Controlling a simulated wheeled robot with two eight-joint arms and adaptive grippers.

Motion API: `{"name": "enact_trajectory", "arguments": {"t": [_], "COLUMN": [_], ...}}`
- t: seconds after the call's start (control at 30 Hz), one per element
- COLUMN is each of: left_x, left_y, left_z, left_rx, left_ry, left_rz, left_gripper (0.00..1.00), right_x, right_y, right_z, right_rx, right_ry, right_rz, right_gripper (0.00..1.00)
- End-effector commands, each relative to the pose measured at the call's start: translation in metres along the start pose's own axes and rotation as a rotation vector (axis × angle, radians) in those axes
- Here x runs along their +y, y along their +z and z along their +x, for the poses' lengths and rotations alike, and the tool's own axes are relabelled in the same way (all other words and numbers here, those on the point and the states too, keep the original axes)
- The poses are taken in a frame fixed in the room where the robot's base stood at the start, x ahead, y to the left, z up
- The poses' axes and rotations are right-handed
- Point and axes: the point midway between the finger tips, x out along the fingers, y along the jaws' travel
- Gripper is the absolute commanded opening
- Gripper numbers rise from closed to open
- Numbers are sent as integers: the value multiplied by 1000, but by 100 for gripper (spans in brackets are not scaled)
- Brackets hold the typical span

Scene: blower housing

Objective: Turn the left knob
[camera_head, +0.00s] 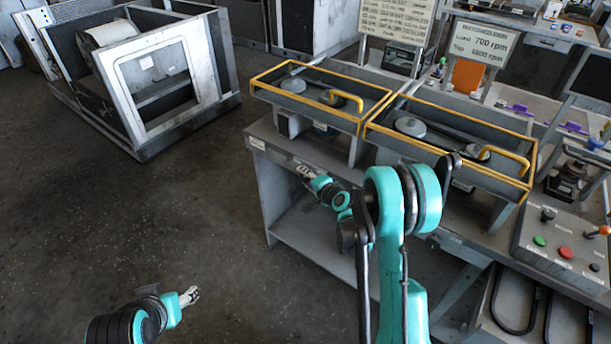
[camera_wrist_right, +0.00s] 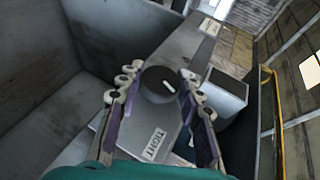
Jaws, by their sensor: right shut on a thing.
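A dark round knob (camera_wrist_right: 158,84) with a white mark on its face sits on a grey panel in the right wrist view. The purple-padded fingers of my right gripper (camera_wrist_right: 160,98) are on both sides of it, shut on the knob. In the head view my right gripper (camera_head: 307,172) is at the front of the bench, below the left yellow-railed tray; the knob cannot be made out there. My left gripper (camera_head: 189,296) is low at the left over the floor, away from the bench. Its fingers are too small to tell whether they are open.
The grey bench (camera_head: 340,165) carries two yellow-railed trays (camera_head: 290,98). A control box (camera_head: 560,240) with green and red buttons stands at the right. A grey frame housing (camera_head: 160,75) is on the floor at back left. The floor at the left is clear.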

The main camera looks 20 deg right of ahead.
Motion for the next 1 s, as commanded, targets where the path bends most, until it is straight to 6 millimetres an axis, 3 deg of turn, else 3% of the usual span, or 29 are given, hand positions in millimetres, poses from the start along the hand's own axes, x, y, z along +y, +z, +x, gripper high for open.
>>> {"name": "enact_trajectory", "arguments": {"t": [0.4, 0.77, 0.8, 0.87, 1.0], "left_x": [0, 0, 0, 0, 0], "left_y": [-20, -19, -19, -19, -19], "left_z": [-27, -27, -27, -27, -27], "left_rx": [0, 0, 0, 0, 0], "left_ry": [0, 0, 0, 0, 0], "left_rz": [0, 0, 0, 0, 0], "left_gripper": [57, 57, 57, 57, 57], "right_x": [-4, -1, -1, -1, -1], "right_y": [1, 0, 0, 0, 0], "right_z": [0, 0, 0, 0, 0], "right_rx": [-2, 1, 1, 1, 1], "right_ry": [299, 325, 325, 324, 324], "right_rz": [-124, -134, -134, -134, -134], "right_gripper": [7, 7, 38, 54, 57]}}
